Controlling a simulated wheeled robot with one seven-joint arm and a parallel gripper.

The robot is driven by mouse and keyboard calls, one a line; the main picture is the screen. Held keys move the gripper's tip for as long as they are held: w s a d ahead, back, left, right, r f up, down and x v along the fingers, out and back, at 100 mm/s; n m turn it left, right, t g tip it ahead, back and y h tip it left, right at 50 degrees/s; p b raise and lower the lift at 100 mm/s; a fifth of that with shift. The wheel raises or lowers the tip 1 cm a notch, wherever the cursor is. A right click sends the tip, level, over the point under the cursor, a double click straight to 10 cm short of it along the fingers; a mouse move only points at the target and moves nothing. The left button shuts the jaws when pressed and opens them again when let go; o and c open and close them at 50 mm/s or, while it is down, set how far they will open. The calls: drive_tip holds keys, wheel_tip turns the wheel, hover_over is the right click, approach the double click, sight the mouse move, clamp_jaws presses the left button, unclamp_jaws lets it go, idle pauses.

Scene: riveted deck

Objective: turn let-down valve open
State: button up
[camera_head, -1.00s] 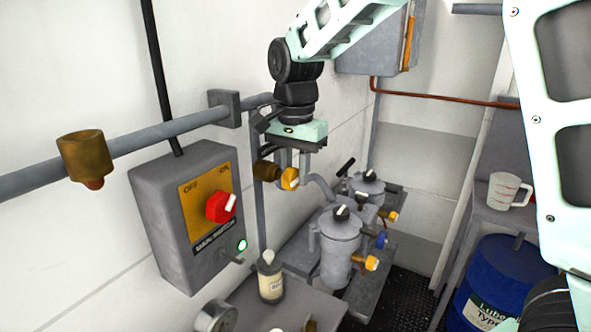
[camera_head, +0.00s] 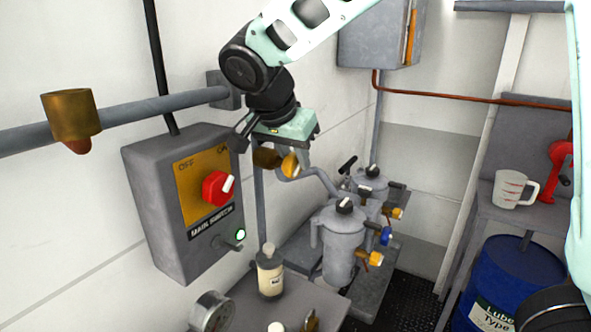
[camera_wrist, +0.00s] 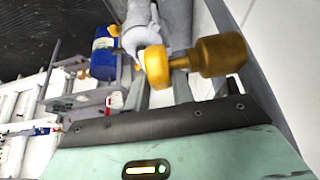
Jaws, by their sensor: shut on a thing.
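The let-down valve appears to be the yellow round knob (camera_head: 289,165) on a brass body (camera_head: 265,158), on the pipework along the left wall. In the wrist view the yellow knob (camera_wrist: 155,66) is in front of the jaws, with the brass body (camera_wrist: 220,55) to its right. My gripper (camera_head: 292,160) comes from above and is shut on the yellow knob, its palm tilted. The finger tips are partly hidden by the knob and the palm.
A grey switch box (camera_head: 185,205) with a red knob (camera_head: 217,188) is close at left. A bottle (camera_head: 270,272) and a gauge (camera_head: 211,312) stand below. Grey filter housings (camera_head: 340,240) are right of the valve. A blue drum (camera_head: 515,285) stands at right.

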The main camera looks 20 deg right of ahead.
drive_tip(key=shift+a+t+h+b, duration=0.15)
drive_tip(key=shift+t+h+b, duration=0.45)
drive_tip(key=shift+b, duration=0.6)
drive_tip(key=o, duration=1)
drive_tip(key=shift+s+r, duration=0.1)
drive_tip(key=v, duration=1.1)
drive_tip(key=b+v, duration=0.1)
drive_tip(key=v, duration=0.5)
drive_tip(key=shift+a, duration=0.35)
